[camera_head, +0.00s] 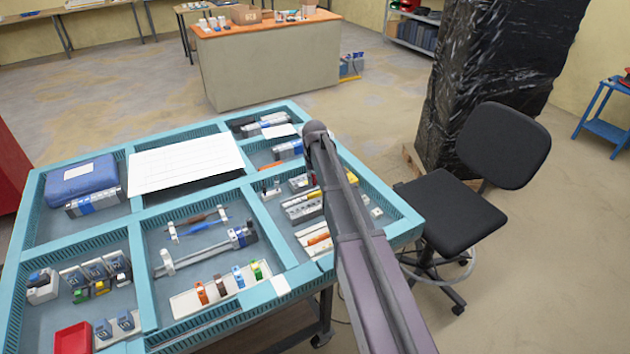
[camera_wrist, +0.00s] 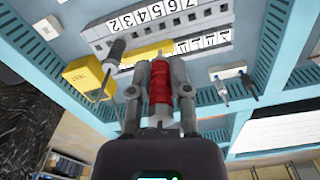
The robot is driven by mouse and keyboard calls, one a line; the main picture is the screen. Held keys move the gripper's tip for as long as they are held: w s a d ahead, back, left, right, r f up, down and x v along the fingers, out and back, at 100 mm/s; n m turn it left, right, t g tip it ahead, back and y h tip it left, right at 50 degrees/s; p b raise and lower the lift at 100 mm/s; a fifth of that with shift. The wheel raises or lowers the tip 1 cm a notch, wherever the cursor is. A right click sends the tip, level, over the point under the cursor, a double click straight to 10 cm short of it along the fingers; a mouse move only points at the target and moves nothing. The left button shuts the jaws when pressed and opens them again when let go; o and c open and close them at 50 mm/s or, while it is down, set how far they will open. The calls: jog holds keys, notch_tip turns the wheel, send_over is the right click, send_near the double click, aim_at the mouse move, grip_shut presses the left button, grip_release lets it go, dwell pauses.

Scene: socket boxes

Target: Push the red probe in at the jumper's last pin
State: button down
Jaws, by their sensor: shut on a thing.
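In the wrist view my gripper (camera_wrist: 160,92) is shut on the red probe (camera_wrist: 161,82), with one finger on each side of its red body. The probe points away from the camera toward the terminal row, and its tip is hidden behind its body. The yellow jumper (camera_wrist: 148,54) lies along the terminals just beyond the probe. I cannot tell whether the tip touches the jumper's last pin. In the head view my arm hides the gripper and red probe.
A yellow box (camera_wrist: 80,76) sits left of the gripper. White number labels (camera_wrist: 153,13) line the terminals. Two small pin-like parts (camera_wrist: 233,90) stand to the right. Blue tray walls (camera_wrist: 262,75) rise nearby. A black chair (camera_head: 450,205) stands right of the table.

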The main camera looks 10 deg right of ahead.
aim_at(314, 186)
jog(key=shift+a, duration=0.15)
jog(key=shift+f, duration=0.15)
dwell(0.5)
notch_tip(314, 186, down, 5)
jog(key=b, duration=0.5)
jog(key=shift+f+b, duration=0.2)
jog(key=shift+b, duration=0.15)
jog(key=shift+r, duration=0.15)
jog(key=shift+f, duration=0.35)
dwell(0.5)
